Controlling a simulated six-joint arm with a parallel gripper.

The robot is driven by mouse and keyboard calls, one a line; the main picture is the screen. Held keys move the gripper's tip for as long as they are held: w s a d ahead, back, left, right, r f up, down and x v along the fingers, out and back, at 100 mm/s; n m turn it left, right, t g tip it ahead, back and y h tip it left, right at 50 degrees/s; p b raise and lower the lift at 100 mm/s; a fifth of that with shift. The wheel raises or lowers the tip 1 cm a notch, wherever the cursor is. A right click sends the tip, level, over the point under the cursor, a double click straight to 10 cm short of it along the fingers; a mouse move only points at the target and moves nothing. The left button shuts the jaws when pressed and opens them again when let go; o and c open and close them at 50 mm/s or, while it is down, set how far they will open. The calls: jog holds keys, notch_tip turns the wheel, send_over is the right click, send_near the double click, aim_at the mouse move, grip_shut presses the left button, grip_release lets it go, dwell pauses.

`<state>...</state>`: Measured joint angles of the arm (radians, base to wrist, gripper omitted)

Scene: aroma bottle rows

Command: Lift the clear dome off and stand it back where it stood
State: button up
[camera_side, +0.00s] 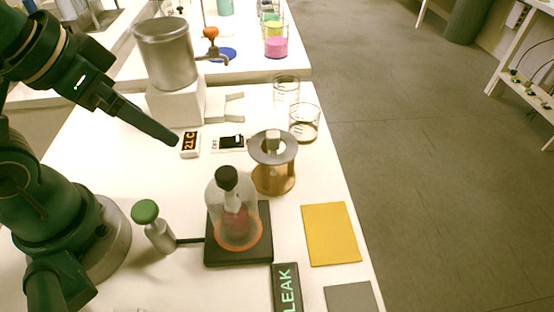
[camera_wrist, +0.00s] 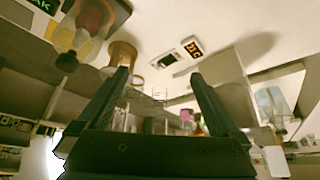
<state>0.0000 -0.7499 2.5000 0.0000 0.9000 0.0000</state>
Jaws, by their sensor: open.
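The clear dome (camera_side: 217,208) with a black knob (camera_side: 227,178) stands upright over a reddish object on a black square base (camera_side: 262,255). An orange ring shows around its foot. In the wrist view, the dome (camera_wrist: 80,40) is at the upper left, its knob (camera_wrist: 66,62) pointing down in the picture. My gripper (camera_side: 174,141) is up and to the left of the dome in the side view, clear of it. In the wrist view, my gripper (camera_wrist: 158,74) has its two fingers spread with nothing between them.
A green-capped post (camera_side: 147,212) stands left of the base, joined by a dark rod. An amber spool-shaped holder (camera_side: 273,180) is close behind the dome. Glass beakers (camera_side: 304,123), a metal urn (camera_side: 167,55), a yellow mat (camera_side: 331,234) and a LEAK sign (camera_side: 287,287) stand around.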

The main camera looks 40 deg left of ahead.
jog(key=shift+r, duration=0.1)
notch_tip(320, 180, up, 5)
jog(key=m+g, duration=0.5)
jog(key=m, duration=0.1)
send_over(222, 173)
jog(key=shift+a, duration=0.25)
jog(key=shift+g, duration=0.3)
jog(key=f, duration=1.5)
jog(key=shift+d+f, duration=0.25)
jog(key=shift+f, duration=0.1)
jog(key=c, duration=1.4)
jog(key=shift+r, duration=5.05)
